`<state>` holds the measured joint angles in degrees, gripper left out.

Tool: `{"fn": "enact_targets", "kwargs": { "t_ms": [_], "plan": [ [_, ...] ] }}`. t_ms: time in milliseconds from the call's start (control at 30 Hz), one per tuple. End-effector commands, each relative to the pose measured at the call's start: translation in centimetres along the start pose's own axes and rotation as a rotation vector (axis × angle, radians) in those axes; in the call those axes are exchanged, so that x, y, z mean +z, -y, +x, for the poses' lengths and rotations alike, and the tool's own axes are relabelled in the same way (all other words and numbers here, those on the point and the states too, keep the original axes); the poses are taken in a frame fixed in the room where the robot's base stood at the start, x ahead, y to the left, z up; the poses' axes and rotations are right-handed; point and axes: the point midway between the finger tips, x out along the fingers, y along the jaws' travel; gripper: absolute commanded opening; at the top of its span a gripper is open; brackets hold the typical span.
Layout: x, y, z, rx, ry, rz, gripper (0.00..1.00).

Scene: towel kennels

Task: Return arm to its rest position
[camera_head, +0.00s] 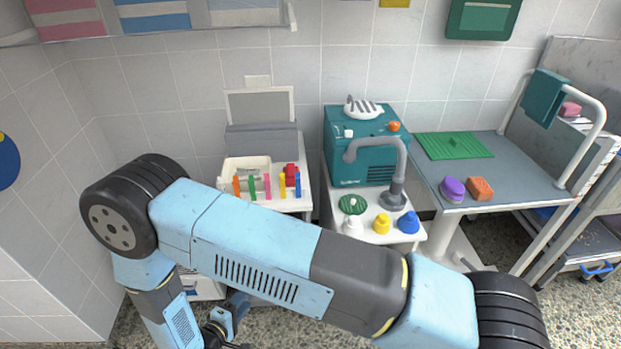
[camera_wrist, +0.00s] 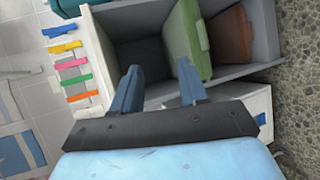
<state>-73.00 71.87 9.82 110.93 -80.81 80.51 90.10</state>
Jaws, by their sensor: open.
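My arm (camera_head: 260,255) spans the lower part of the head view, bent at its elbow at the left and then running down. My gripper (camera_wrist: 158,82) is open and empty in the wrist view, its two blue fingers apart. My arm hides most of this cabinet in the head view.
Coloured upright tabs (camera_head: 268,185) and a white tray (camera_head: 246,163) top the cabinet. A teal machine (camera_head: 358,150) with a grey tap (camera_head: 398,180) stands right of it. A grey table (camera_head: 510,165) with a rail is farther right. A shelf (camera_head: 150,33) hangs upper left.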

Motion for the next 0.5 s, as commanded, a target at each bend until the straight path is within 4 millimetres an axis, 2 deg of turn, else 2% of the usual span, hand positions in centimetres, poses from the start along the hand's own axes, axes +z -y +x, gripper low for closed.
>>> {"fn": "enact_targets", "kwargs": {
  "t_ms": [33, 100, 267, 500],
  "plan": [
    [-0.2, -2.2, 0.6, -0.009, 0.038, 0.015, 0.43],
    [-0.2, -4.9, 1.4, -0.024, 0.089, 0.028, 0.43],
    [0.4, -10.7, 3.3, -0.068, 0.202, 0.057, 0.43],
    [2.6, -19.1, 5.9, -0.153, 0.356, 0.112, 0.43]
  ]
}}
